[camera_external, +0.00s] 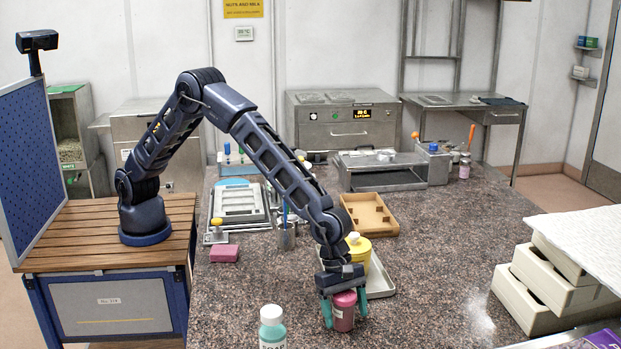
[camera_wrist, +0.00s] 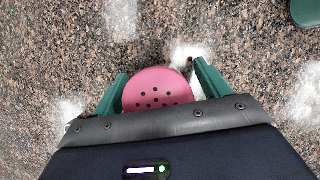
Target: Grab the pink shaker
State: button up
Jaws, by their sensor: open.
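The pink shaker (camera_external: 344,312) stands upright on the speckled stone counter near its front. In the wrist view its round pink lid with several dark holes (camera_wrist: 156,90) shows between the fingers. My gripper (camera_external: 343,308) points down over the shaker, its two green fingers on either side of it. In the wrist view my gripper (camera_wrist: 160,84) is open, with a small gap showing between the lid and the right finger. Whether the left finger touches the shaker I cannot tell. The lower part of the lid is hidden by the gripper body.
A soap bottle (camera_external: 271,330) stands in front, left of the shaker. A yellow-lidded pot (camera_external: 358,254) and a metal tray (camera_external: 381,281) are close behind. A pink block (camera_external: 225,253) lies to the left. Stacked cream boxes (camera_external: 545,290) stand at right; the counter between is clear.

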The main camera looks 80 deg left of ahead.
jog(key=c, duration=1.2)
